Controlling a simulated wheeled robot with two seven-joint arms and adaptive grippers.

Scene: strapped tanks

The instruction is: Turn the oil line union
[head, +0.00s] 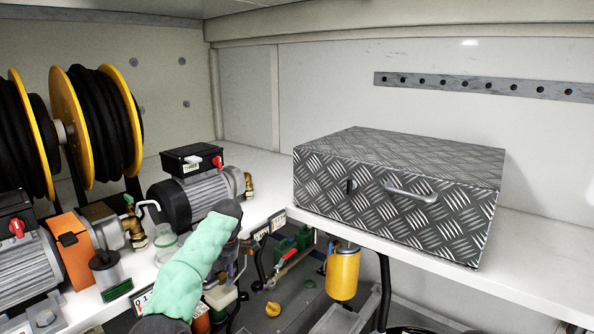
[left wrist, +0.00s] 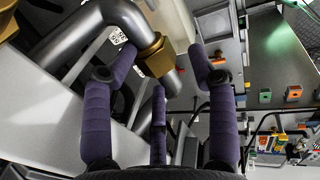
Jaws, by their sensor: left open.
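In the left wrist view a brass hex nut, the oil line union (left wrist: 155,57), sits on a grey pipe (left wrist: 118,14) just below its elbow. My left gripper (left wrist: 162,62) has purple fingers and is open. Its two outer fingertips stand on either side of the union, with the third finger below it. I cannot tell whether any finger touches the union. In the head view the left gripper (head: 235,258) is low in the middle, partly hidden behind my green-sleeved arm, and the union cannot be made out there. My right gripper is not in view.
A pump (head: 190,190) with a brass fitting stands on the white shelf, near my wrist. A diamond-plate box (head: 400,200) stands to the right. An orange-yellow cylinder (head: 343,274) hangs under the shelf edge. Hose reels (head: 105,125) stand at the left.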

